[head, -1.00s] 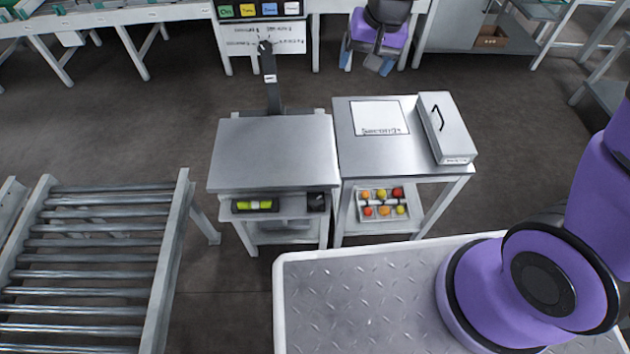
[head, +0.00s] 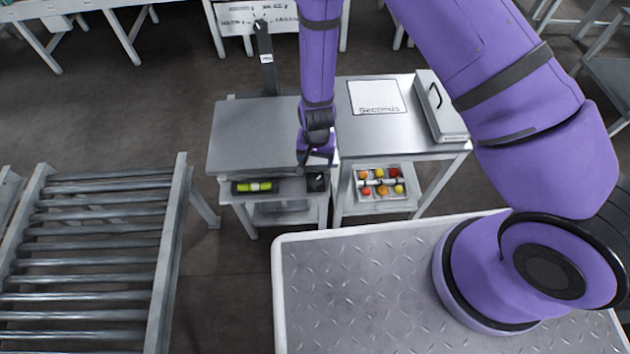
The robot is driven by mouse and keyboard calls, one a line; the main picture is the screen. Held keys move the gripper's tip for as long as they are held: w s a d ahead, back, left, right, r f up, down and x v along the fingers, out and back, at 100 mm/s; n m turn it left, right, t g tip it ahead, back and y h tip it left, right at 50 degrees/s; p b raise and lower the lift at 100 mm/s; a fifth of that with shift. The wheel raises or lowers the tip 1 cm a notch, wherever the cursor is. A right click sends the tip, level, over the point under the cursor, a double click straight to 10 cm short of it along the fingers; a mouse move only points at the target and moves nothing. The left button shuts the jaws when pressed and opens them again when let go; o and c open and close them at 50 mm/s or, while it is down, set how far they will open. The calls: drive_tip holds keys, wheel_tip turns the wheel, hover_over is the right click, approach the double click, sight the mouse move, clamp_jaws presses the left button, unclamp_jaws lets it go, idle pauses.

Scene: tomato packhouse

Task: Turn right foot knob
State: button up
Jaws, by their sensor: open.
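A weighing table with a bare grey steel top (head: 250,135) stands in the middle of the head view. A green level vial (head: 254,186) sits in a dark holder on its front ledge. At the right end of that ledge is a small black square part (head: 317,182) with a pale mark, which looks like the right foot knob. My gripper (head: 318,160) points down over the table's front right corner, just behind and above this part. It looks empty and open, though its fingers are small and dark. I cannot tell whether they touch anything.
A side table with a "Seconds" sheet (head: 376,97) and a grey lidded box (head: 440,105) adjoins on the right. A tray of tomatoes (head: 379,185) is beneath. A dark post (head: 265,58) rises behind the weighing table. A roller conveyor (head: 95,255) stands left.

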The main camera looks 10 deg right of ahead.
sight(317, 181)
drive_tip(key=f, duration=1.2)
drive_tip(key=shift+s+f, duration=0.15)
drive_tip(key=shift+s, duration=0.2)
drive_tip(key=c, duration=0.9)
drive_tip(key=n, duration=0.8)
drive_tip(key=shift+d, duration=0.15)
drive_tip(key=shift+w+n, duration=0.1)
drive_tip(key=shift+n, duration=0.3)
